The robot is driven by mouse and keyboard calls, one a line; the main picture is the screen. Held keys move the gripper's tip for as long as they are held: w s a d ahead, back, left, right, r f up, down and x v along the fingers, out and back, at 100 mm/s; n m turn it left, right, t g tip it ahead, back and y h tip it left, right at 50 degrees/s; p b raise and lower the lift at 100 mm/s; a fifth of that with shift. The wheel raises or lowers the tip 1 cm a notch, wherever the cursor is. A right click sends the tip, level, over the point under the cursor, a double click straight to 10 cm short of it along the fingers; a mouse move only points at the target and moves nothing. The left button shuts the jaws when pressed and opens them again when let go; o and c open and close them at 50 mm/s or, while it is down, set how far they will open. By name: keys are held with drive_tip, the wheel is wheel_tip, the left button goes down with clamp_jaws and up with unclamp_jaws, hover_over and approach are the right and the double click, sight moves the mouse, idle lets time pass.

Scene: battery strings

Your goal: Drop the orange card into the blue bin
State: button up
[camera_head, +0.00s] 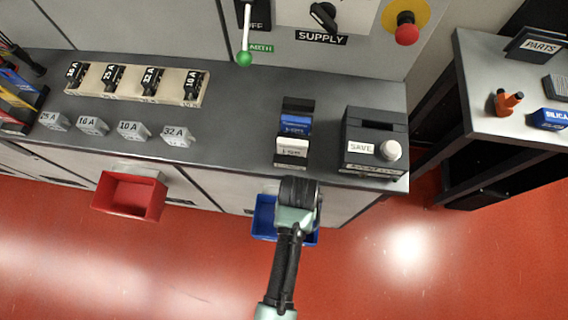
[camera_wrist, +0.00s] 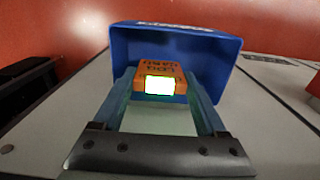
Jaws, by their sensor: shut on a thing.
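The orange card (camera_wrist: 160,69) is between the fingertips of my gripper (camera_wrist: 160,85) in the wrist view, with a bright white-green patch on its face. My gripper is shut on it. The blue bin (camera_wrist: 217,68) is open towards the wrist camera, and the card appears in front of its opening; I cannot tell how deep the card is in it. In the head view, the blue bin (camera_head: 264,219) hangs on the cabinet front, below the counter edge. My gripper (camera_head: 298,192) is over it there and hides much of it. The card is hidden in the head view.
A red bin (camera_head: 129,196) hangs left on the same front. On the counter (camera_head: 225,140) stand a card rack (camera_head: 293,132), a dark SAVE box (camera_head: 374,138) and several labelled fuse pieces (camera_head: 130,130). A grey side table (camera_head: 480,75) is right. Red floor lies open in front.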

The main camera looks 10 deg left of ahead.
drive_tip(key=o, duration=1.3)
wheel_tip(320, 180, up, 13)
drive_tip(key=p, duration=0.1)
